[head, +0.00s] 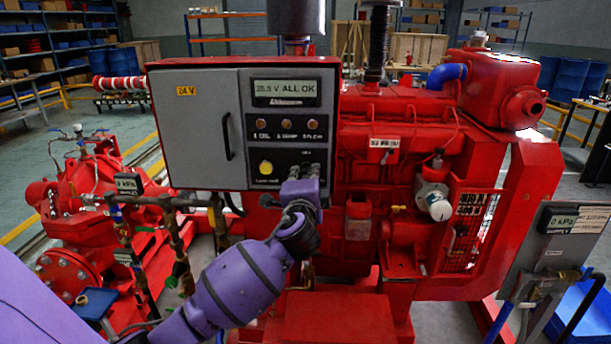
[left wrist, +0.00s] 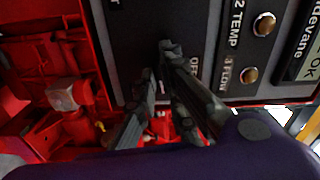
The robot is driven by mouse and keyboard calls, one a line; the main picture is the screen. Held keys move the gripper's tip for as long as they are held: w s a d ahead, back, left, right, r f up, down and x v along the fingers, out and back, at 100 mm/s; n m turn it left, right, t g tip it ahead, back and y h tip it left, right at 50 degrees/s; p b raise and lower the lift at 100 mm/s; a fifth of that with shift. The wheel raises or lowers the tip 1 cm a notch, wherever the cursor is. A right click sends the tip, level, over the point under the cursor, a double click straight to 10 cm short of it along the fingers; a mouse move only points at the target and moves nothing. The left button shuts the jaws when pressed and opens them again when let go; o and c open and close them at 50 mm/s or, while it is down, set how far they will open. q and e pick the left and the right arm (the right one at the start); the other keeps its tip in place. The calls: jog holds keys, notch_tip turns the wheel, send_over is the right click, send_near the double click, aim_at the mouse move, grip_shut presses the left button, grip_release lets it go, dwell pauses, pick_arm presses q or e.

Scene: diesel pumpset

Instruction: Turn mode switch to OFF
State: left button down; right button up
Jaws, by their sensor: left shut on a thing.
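My left gripper (head: 313,172) reaches up from below to the panel's lower right. In the left wrist view, its two dark fingers (left wrist: 158,68) point at the dark panel face, close together, beside the printed "OFF" label (left wrist: 194,69). The fingers are shut on the mode switch, which they hide almost wholly; I cannot read its position. My right gripper is not in view.
A yellow button (head: 265,168) sits left of my gripper, below a row of three round lamps (head: 288,123). The grey cabinet door (head: 200,130) with a black handle is to the left. The red engine fills the right, with a gauge box (head: 560,222) at far right.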

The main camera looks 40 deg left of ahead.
pick_arm(q)
jog(key=n, duration=0.3)
jog(key=shift+n, duration=0.3)
jog(key=n+p, duration=0.1)
jog(key=n, duration=0.3)
jog(key=shift+n, duration=0.3)
jog(key=n+p, duration=0.1)
jog(key=n, duration=0.5)
jog(key=shift+n, duration=0.6)
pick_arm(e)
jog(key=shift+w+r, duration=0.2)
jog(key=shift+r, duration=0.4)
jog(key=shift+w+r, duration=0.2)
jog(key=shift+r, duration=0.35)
pick_arm(q)
jog(key=c, duration=1.8)
grip_release()
jog(key=shift+c, duration=0.2)
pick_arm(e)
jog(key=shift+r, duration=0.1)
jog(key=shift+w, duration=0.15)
